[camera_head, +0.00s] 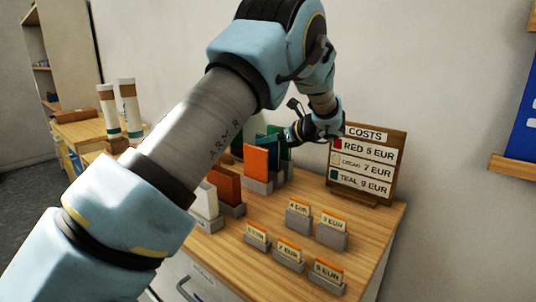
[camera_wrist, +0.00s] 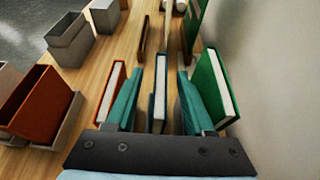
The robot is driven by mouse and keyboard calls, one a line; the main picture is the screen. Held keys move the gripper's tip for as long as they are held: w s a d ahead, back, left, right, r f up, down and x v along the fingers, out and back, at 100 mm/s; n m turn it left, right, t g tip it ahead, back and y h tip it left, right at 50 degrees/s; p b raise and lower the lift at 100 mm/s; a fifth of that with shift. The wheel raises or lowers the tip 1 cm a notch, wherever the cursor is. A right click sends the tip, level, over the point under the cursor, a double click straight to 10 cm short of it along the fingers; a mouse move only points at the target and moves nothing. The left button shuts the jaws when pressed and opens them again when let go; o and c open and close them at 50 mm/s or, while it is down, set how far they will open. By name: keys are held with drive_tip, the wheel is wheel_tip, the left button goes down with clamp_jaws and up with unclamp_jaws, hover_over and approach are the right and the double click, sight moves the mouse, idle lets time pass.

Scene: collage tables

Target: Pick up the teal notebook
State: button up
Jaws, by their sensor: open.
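The teal notebook (camera_wrist: 160,92) stands upright in the wrist view, seen from above with its white page edge showing. My gripper (camera_wrist: 160,73) is open, with one teal-blue finger on each side of the notebook and a gap on both sides. Its lower part is hidden behind my gripper's black bar. In the head view my gripper (camera_head: 290,134) is at the back of the row of notebooks, where the notebook and fingers are hard to tell apart.
A red notebook (camera_wrist: 110,93) stands just left of my fingers and a green notebook (camera_wrist: 214,86) just right, near the wall. An orange notebook (camera_head: 255,161) stands in a grey holder. A costs sign (camera_head: 365,160) and small price cards (camera_head: 298,208) share the table.

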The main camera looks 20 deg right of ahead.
clamp_jaws()
idle(0.4)
idle(1.0)
